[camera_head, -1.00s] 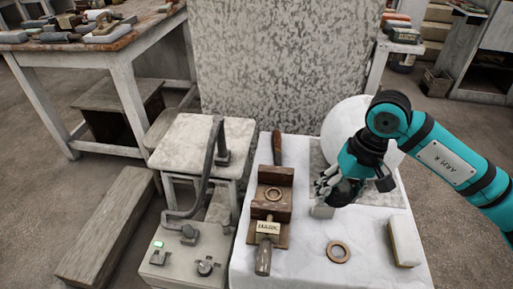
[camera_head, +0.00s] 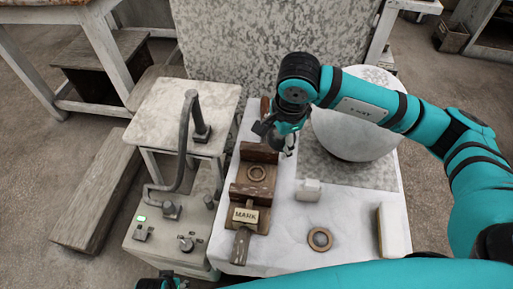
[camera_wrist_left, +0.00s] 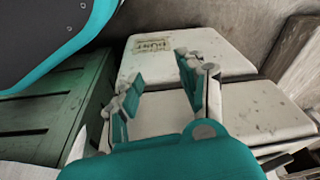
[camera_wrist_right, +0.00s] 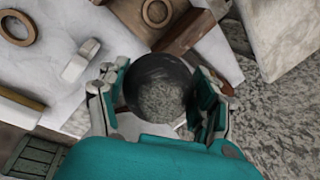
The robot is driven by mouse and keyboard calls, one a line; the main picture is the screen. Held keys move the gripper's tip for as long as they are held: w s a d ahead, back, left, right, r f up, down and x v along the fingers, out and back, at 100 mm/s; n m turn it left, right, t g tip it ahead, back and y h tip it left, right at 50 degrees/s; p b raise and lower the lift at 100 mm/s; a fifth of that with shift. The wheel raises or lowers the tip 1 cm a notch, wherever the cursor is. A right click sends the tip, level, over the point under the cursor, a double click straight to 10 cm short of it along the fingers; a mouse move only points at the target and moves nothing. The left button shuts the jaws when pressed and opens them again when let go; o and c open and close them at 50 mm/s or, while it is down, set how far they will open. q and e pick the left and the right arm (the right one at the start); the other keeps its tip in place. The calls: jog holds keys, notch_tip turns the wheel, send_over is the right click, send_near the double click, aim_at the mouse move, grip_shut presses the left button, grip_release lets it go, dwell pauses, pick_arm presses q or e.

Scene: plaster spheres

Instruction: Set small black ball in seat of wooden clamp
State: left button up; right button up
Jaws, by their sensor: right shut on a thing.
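The small black ball (camera_wrist_right: 158,88) is between the fingers of my right gripper (camera_wrist_right: 160,82), which is shut on it, in the right wrist view. My left gripper (camera_wrist_left: 158,90) is open and empty, low beside the grey box, and shows only partly at the head view's bottom edge.
A small white block (camera_head: 308,190), a loose ring (camera_head: 320,239) and a pale bar (camera_head: 393,232) lie on the white cloth right of the clamp. A large white sphere (camera_head: 352,140) stands behind them. A bent metal arm (camera_head: 187,140) rises left of the clamp.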

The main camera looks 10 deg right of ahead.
jog(key=m, duration=0.2)
jog(key=a+m+h, duration=0.1)
jog(key=m, duration=0.1)
jog(key=a+f+m, duration=0.1)
jog(key=m, duration=0.2)
jog(key=shift+p, duration=0.4)
pick_arm(q)
jog(key=s+f+p, duration=0.2)
jog(key=s+f, duration=0.4)
jog(key=f, duration=0.2)
jog(key=shift+s+a+g, duration=0.2)
jog(key=shift+a+g, duration=0.1)
jog(key=shift+a, duration=0.1)
pick_arm(e)
jog(key=a+m+g, duration=0.1)
jog(key=m, duration=0.5)
jog(key=a+f+m+g+h, duration=0.1)
jog(key=m, duration=0.5)
jog(key=a+f+m+g, duration=0.1)
jog(key=m, duration=0.5)
jog(key=shift+s+a+f, duration=0.1)
jog(key=shift+a+f, duration=0.15)
jog(key=shift+a, duration=0.1)
